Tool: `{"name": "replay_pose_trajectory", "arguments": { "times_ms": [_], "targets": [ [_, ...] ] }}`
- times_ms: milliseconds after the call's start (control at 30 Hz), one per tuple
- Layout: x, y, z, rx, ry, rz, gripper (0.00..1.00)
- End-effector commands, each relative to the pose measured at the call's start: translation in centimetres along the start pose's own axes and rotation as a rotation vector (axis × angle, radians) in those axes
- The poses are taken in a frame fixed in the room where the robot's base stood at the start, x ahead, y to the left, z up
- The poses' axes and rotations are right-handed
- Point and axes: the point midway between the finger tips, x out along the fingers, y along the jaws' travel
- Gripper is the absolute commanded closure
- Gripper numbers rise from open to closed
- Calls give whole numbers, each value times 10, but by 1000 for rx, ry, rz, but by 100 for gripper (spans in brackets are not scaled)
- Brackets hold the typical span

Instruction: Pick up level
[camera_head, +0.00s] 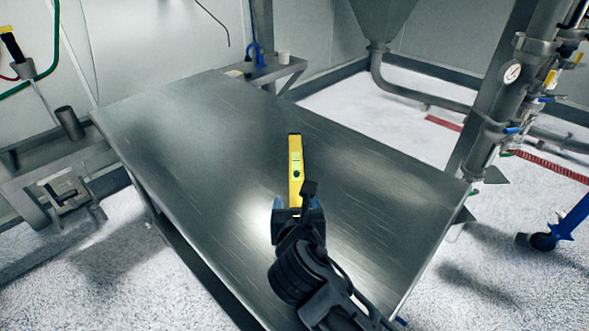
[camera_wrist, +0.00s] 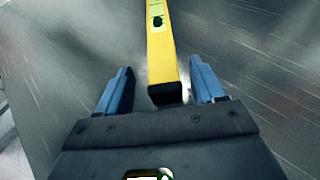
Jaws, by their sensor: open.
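The level (camera_head: 296,165) is a long yellow bar with a dark far end, a green vial and a dark spot on it. It lies on the metal table (camera_head: 190,140), near the middle. My gripper (camera_head: 297,204) is open at the level's near end. In the wrist view the near end of the level (camera_wrist: 161,50) lies between the two blue fingers of my gripper (camera_wrist: 160,85), with a gap on each side. The right finger is closer to the level than the left one. I cannot tell the height of the fingers above the table.
The table around the level is bare. A small side shelf with a white cup (camera_head: 283,58) and a blue item (camera_head: 256,54) stands behind the table. Pipes with a gauge (camera_head: 512,73) stand at the right. A metal bench (camera_head: 50,175) is at the left.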

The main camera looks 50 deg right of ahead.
Motion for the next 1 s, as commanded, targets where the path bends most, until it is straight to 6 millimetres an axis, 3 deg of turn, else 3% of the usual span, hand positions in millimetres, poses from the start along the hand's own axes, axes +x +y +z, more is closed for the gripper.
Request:
{"name": "replay_pose_trajectory", "arguments": {
  "times_ms": [333,667,1000],
  "targets": [
    [45,-3,6,0,0,-1,32],
    [50,-3,5,0,0,2,33],
    [50,-3,5,0,0,2,65]
  ]
}}
